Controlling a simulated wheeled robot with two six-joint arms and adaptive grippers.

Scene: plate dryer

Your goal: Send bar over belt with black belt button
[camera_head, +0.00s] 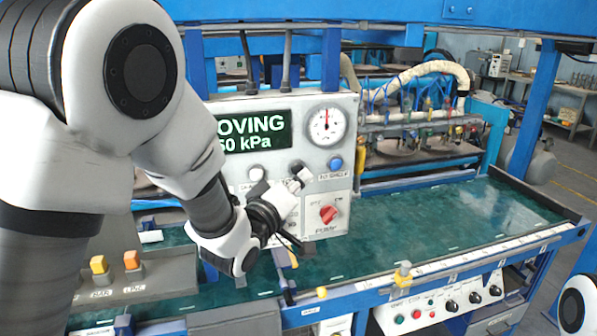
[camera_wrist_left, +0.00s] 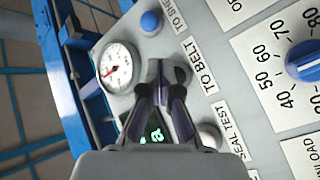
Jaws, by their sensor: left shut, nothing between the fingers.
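My left gripper (camera_head: 302,176) is shut and empty, its tips at the grey control panel (camera_head: 345,170) in the head view. In the left wrist view the closed fingers (camera_wrist_left: 165,78) point at the panel beside the "TO BELT" label (camera_wrist_left: 202,65). The black belt button lies around the fingertips and is mostly hidden by them; I cannot tell whether it is pressed. The panel display (camera_head: 262,130) reads "...OVING" and "...50 kPa", partly covered by my arm. A bar with hoses and suction cups (camera_head: 415,125) is behind the panel, over the rear section.
A blue "TO SHELF" button (camera_head: 335,163), a red pump knob (camera_head: 328,214) and a pressure gauge (camera_head: 327,125) are near the gripper. A white button (camera_head: 257,173) is to the left. The green belt (camera_head: 440,215) is clear on the right.

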